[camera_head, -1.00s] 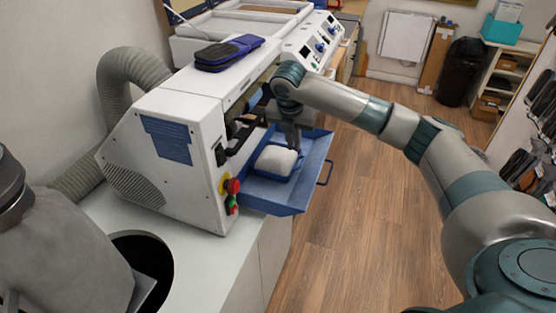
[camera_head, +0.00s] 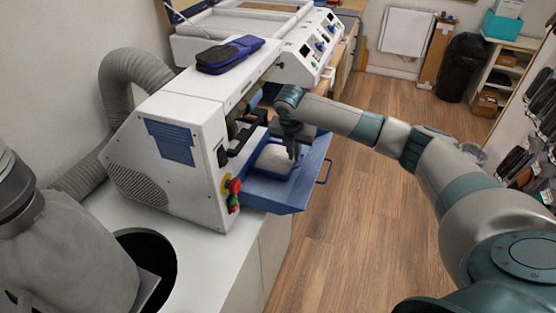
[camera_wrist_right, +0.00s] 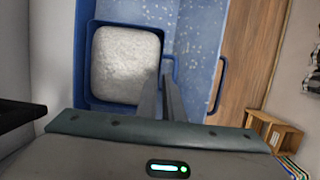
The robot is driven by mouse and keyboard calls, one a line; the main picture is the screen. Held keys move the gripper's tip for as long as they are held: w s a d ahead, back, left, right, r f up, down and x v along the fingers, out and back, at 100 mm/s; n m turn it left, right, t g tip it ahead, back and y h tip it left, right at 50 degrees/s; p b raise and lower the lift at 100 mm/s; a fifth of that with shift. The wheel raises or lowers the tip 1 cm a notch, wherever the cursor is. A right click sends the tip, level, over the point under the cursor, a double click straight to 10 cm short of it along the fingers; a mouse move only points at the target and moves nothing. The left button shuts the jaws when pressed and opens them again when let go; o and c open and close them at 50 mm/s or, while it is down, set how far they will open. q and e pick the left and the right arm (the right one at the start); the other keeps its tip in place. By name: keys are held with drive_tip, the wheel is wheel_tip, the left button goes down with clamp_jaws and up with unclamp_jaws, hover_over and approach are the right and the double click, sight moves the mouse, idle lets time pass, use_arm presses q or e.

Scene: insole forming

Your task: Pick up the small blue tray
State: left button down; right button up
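The small blue tray (camera_head: 264,169) holds a white, grainy mass and sits inside the larger blue pull-out drawer (camera_head: 272,196) of the white machine. In the right wrist view the small tray (camera_wrist_right: 86,62) shows its dark blue rim around the white mass. My right gripper (camera_head: 293,153) points down at the tray's right side. Its two fingers (camera_wrist_right: 160,76) are close together, with their tips at the tray's right rim and small side tab. I cannot tell whether they grip it. My left arm enters at the lower left, but its gripper is out of view.
The white machine (camera_head: 170,148) stands left of the drawer, with a red button (camera_head: 234,186) at its front corner. Dark blue insoles (camera_head: 229,54) lie on top of it. The drawer's handle (camera_head: 325,172) sticks out to the right over open wooden floor (camera_head: 352,210).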

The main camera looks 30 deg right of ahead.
sight(281, 159)
drive_tip(key=p+x, duration=0.1)
drive_tip(key=x, duration=0.2)
drive_tip(key=shift+w+d+f, duration=0.1)
drive_tip(key=shift+f, duration=0.2)
clamp_jaws()
drive_tip(key=shift+r, duration=0.15)
